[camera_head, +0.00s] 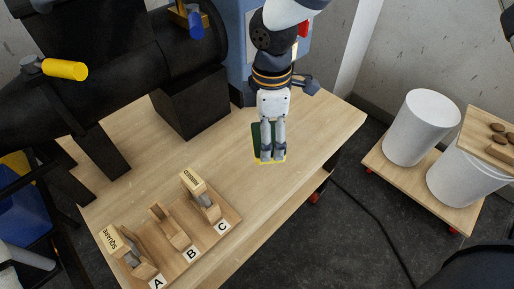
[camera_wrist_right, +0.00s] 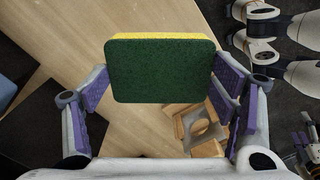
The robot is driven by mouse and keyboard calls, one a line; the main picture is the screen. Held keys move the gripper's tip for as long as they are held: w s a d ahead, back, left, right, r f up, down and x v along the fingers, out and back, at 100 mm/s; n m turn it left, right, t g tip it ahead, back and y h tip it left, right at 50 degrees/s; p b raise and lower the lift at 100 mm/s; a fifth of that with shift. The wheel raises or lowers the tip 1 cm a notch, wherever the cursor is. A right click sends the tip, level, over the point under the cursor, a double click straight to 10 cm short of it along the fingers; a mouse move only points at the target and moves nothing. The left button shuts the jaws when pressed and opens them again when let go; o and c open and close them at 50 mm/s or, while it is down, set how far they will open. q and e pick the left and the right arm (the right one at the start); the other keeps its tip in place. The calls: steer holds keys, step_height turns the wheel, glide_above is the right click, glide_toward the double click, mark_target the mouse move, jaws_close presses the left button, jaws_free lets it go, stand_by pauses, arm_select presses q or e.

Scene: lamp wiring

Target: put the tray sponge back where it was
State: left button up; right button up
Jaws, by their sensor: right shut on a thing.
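A sponge with a dark green face and yellow side (camera_wrist_right: 160,72) is between the fingers of my right gripper (camera_head: 272,158), which is shut on it. In the head view the sponge (camera_head: 257,138) shows as a green strip with a yellow edge, partly hidden by the fingers, over the right part of the wooden table. I cannot tell whether it touches the table. In the wrist view the right gripper (camera_wrist_right: 160,95) has a purple-padded finger on each side of it. A wooden tray (camera_head: 232,222) with labels A, B and C is at the table's front.
Wooden holders (camera_head: 170,228) stand on the lettered tray. A black machine (camera_head: 100,70) fills the table's left and back. A blue cabinet (camera_head: 233,30) stands behind. White buckets (camera_head: 420,128) stand on a low trolley at right, one topped by a board (camera_head: 478,130). The table between is bare.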

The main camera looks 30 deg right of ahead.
steer(key=shift+w+d+f+n, duration=0.15)
steer(key=shift+w+f+n, duration=0.35)
steer(key=shift+n, duration=0.4)
steer(key=shift+w+d+f+n, duration=0.15)
steer(key=shift+w+n, duration=0.1)
steer(key=shift+n, duration=0.15)
arm_select(q)
steer(key=shift+s+f+g+b, duration=0.4)
steer(key=shift+s+f+b, duration=0.5)
steer(key=shift+f, duration=0.3)
arm_select(e)
steer(key=shift+n, duration=0.3)
steer(key=f, duration=1)
steer(key=shift+w, duration=0.2)
steer(key=shift+f, duration=0.15)
steer(key=o, duration=1.1)
